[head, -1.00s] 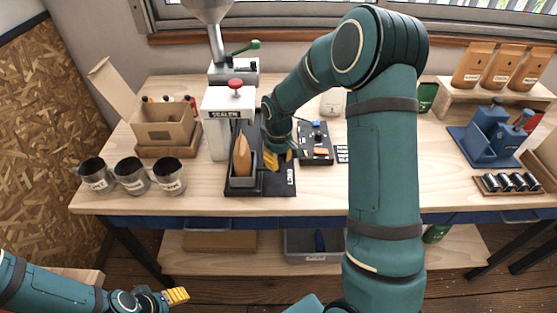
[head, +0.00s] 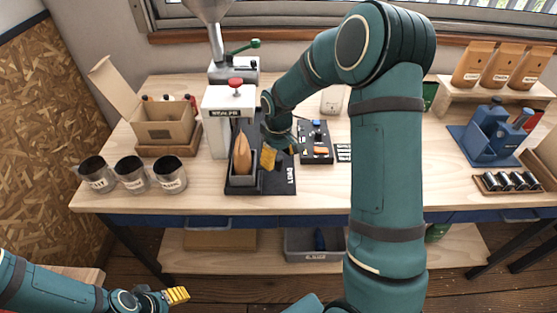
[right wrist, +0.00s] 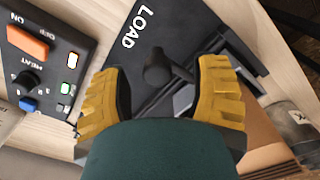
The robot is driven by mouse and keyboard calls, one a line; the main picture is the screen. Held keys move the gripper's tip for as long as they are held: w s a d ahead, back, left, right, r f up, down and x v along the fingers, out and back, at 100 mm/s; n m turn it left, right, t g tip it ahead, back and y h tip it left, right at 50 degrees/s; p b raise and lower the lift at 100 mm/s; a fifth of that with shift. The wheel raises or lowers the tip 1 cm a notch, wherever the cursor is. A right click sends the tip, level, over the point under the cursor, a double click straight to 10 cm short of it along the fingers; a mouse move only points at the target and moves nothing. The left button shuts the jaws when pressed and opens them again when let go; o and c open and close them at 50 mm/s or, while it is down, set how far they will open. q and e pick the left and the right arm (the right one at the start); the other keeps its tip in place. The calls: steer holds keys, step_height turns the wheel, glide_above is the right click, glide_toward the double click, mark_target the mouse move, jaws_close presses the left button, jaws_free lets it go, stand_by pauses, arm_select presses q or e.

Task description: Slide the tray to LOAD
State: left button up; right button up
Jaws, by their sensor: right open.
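The grey tray (head: 242,182) stands at the left of a black base plate (head: 272,188) with an upright brown bag (head: 242,156) in it. White LOAD lettering (head: 291,175) marks the plate's right side, clear of the tray. My right gripper (head: 277,159) is just right of the tray, low over the plate. In the right wrist view its yellow fingers (right wrist: 160,95) are open on either side of a dark knob (right wrist: 156,66); I cannot tell if they touch it. My left gripper (head: 177,296) is at the lower left, away from the table; its jaw gap is unclear.
The white sealer (head: 217,139) stands behind and left of the tray. A control box (head: 316,143) is close to the right of my right gripper, with switches and a blue knob (right wrist: 28,104). Three metal cups (head: 131,174) stand at the left. The front table strip is clear.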

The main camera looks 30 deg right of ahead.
step_height(320, 180, up, 10)
steer(key=shift+r, duration=0.25)
steer(key=shift+s, duration=0.1)
stand_by(0.5)
